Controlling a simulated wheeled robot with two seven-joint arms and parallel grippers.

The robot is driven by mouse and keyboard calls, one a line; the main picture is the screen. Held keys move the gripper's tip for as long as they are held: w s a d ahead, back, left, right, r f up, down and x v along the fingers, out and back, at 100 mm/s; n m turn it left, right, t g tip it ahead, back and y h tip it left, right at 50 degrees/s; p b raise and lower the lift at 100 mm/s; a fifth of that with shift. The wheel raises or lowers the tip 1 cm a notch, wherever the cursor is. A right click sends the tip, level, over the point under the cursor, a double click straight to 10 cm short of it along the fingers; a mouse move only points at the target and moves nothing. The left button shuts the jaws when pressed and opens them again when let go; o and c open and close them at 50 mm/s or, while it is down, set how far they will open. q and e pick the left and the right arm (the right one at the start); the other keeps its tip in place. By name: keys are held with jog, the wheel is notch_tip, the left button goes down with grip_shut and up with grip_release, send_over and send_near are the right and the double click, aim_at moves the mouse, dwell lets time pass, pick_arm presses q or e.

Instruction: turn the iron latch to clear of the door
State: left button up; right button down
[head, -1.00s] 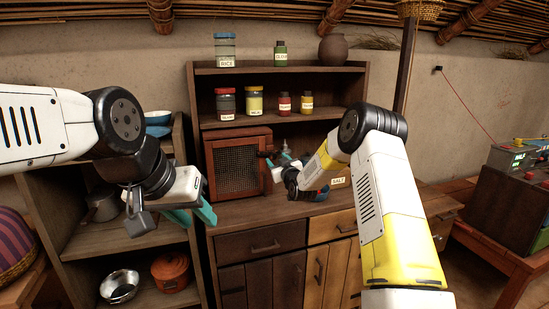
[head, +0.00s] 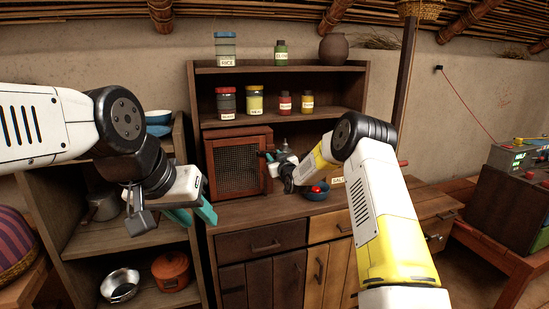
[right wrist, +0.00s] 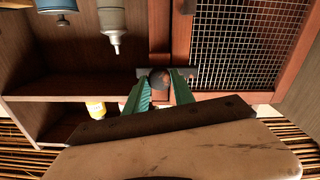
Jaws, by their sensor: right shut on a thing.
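The mesh door (head: 237,168) of the small red-brown cupboard is shut in the head view; it also shows at the right of the right wrist view (right wrist: 245,40). The dark iron latch (right wrist: 160,78) lies about level across the post and the door's edge in the right wrist view. My right gripper (right wrist: 162,92) is shut on the latch's round middle, one teal finger on each side. In the head view my right gripper (head: 272,158) is small and partly hidden by its wrist. My left gripper (head: 195,215) hangs open and empty before the left shelf.
Jars (head: 255,103) stand on the shelves above. Hanging bottles (right wrist: 112,25) are close to the latch. A pot (head: 170,270) sits on the left shelf.

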jog(key=shift+m, duration=0.4)
jog(key=m, duration=0.4)
jog(key=shift+d, duration=0.1)
jog(key=shift+d+f+m, duration=0.1)
jog(key=shift+f+m, duration=0.05)
jog(key=shift+m, duration=6.35)
jog(key=c, duration=1.1)
grip_release()
jog(key=shift+o, duration=0.2)
